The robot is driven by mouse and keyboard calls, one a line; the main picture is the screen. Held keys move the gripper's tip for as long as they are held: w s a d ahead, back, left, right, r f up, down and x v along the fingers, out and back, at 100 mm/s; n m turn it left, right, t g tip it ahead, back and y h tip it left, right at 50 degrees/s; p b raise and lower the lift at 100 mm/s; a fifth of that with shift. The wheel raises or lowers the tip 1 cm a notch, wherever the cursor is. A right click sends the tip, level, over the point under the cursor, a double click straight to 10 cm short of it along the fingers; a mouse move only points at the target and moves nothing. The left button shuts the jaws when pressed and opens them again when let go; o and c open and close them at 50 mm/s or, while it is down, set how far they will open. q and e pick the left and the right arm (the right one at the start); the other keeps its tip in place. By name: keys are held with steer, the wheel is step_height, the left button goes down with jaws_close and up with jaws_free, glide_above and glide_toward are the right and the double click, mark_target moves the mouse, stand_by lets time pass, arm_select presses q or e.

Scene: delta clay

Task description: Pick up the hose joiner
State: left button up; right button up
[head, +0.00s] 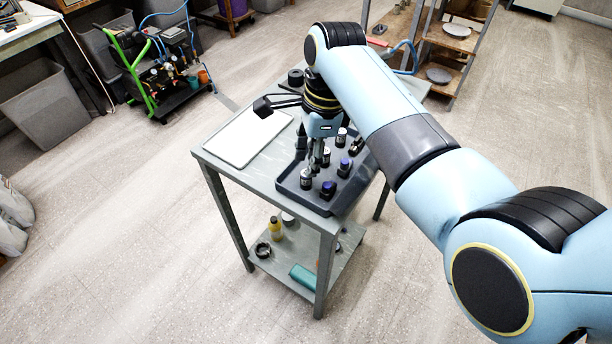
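My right gripper (317,160) points down over a dark grey tray (292,196) on the metal cart, among small upright parts. Its fingertips are small and partly merged with the parts behind, so I cannot tell whether they are apart or hold something. The tray bears several short cylinders, some silver with black tops, such as one at the front left (306,179), and others with dark blue tops (328,189). I cannot tell which of these, if any, is the hose joiner. My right arm hides the tray's right back part. My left gripper is not in view.
A white flat tray (246,138) lies left of the dark tray on the cart top (216,160). A black round part (296,77) stands at the back. The lower shelf (283,268) holds a yellow bottle (276,229) and a teal box (304,278). The floor left of the cart is clear.

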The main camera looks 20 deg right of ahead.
mark_target(306, 180)
steer(key=shift+f, duration=0.45)
steer(key=shift+w+f, duration=0.15)
steer(key=shift+f, duration=0.2)
steer(key=f, duration=0.4)
steer(key=shift+w+a+f, duration=0.1)
steer(key=shift+a+f, duration=0.15)
steer(key=shift+a, duration=0.05)
steer(key=shift+c, duration=0.2)
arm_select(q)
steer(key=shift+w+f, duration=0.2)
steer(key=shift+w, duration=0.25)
arm_select(e)
steer(key=c, duration=0.5)
